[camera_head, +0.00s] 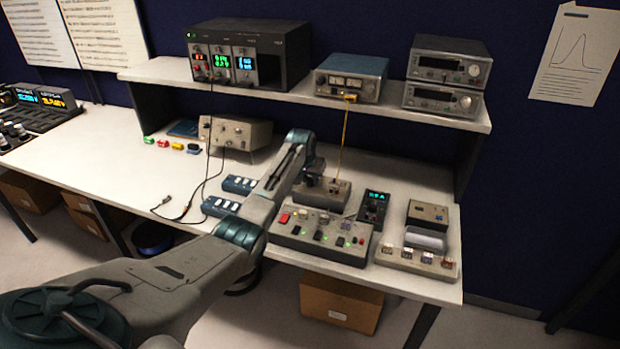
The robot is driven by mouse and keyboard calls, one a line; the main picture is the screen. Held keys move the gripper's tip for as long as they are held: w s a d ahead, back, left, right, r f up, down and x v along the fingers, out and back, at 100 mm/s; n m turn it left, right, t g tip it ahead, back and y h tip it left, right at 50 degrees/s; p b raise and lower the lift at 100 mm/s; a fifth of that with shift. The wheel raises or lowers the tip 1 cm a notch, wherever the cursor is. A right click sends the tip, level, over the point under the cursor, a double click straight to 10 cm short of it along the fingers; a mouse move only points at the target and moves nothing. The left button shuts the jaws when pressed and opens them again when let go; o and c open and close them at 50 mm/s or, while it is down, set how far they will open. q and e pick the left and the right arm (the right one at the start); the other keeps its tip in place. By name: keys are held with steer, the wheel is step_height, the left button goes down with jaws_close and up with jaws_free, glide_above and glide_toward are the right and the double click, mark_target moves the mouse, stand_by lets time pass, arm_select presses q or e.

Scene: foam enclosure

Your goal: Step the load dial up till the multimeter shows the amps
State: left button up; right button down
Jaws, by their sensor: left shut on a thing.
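The multimeter (373,207) is a small dark handheld unit on the bench, right of the grey load box. Its screen is lit cyan, but the digits are too small to read. The load box (318,200) is a low grey box with a yellow lead at its back. My left gripper (313,183) points down onto the top of this box and is shut on what appears to be the load dial. The gripper hides the dial, so its setting cannot be seen. My right gripper is not in view.
A control panel (318,240) with buttons and knobs lies in front of the load box. Blue switch blocks (221,206) and black leads lie at left. The shelf (290,92) with instruments overhangs the back.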

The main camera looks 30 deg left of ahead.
arm_select(q)
steer(key=shift+m+h, duration=0.3)
steer(key=shift+m, duration=0.4)
steer(key=shift+a+f+m+h, duration=0.15)
steer(key=shift+m+h, duration=0.25)
steer(key=shift+m, duration=0.8)
steer(key=shift+m+h+b, duration=0.5)
steer(key=shift+m+b, duration=0.45)
steer(key=shift+m, duration=0.15)
steer(key=shift+a+m+h+b, duration=0.1)
steer(key=shift+m+h+b, duration=0.3)
steer(key=shift+m+b, duration=0.8)
steer(key=shift+m, duration=0.3)
steer(key=o, duration=1)
